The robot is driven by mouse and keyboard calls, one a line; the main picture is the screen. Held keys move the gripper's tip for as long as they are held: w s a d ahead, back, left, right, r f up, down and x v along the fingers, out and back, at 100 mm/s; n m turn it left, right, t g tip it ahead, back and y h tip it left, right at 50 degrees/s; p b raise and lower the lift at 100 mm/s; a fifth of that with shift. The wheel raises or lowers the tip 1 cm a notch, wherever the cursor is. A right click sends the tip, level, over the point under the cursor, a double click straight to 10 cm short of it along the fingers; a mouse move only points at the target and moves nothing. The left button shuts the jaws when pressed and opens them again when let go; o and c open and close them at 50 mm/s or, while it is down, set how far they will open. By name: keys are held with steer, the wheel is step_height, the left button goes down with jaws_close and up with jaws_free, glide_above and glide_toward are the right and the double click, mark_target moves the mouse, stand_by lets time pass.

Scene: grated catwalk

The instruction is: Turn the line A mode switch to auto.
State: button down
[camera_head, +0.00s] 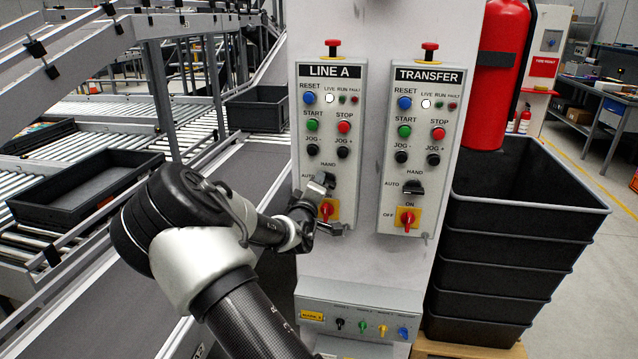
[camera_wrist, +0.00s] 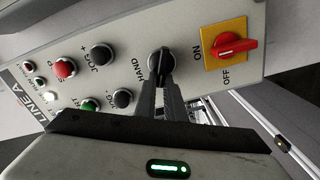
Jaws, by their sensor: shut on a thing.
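The LINE A panel (camera_head: 349,120) is a light grey plate on the left of the pillar. Its mode switch (camera_wrist: 160,62) is a black knob with a HAND label above it and an AUTO label to its left on the panel. My gripper (camera_wrist: 164,80) is shut on the black knob, with one finger on each side. The AUTO label is hidden in the wrist view. I cannot tell for sure which mark the knob points to.
A red rotary switch (camera_wrist: 232,47) on a yellow plate sits just below the knob. JOG, START and STOP buttons are above it. The TRANSFER panel (camera_head: 421,140) with a similar switch is to the right. Black crates (camera_head: 510,255) and a red extinguisher (camera_head: 497,85) stand farther right.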

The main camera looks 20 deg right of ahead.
steer(key=n, duration=0.2)
steer(key=f+n, duration=0.1)
steer(key=n, duration=0.1)
steer(key=shift+a+n+b, duration=0.1)
steer(key=shift+n+b, duration=0.3)
steer(key=shift+f, duration=0.1)
stand_by(0.3)
steer(key=c, duration=1.8)
jaws_free()
steer(key=shift+c, duration=0.2)
steer(key=v, duration=1.7)
steer(key=shift+s+a, duration=0.15)
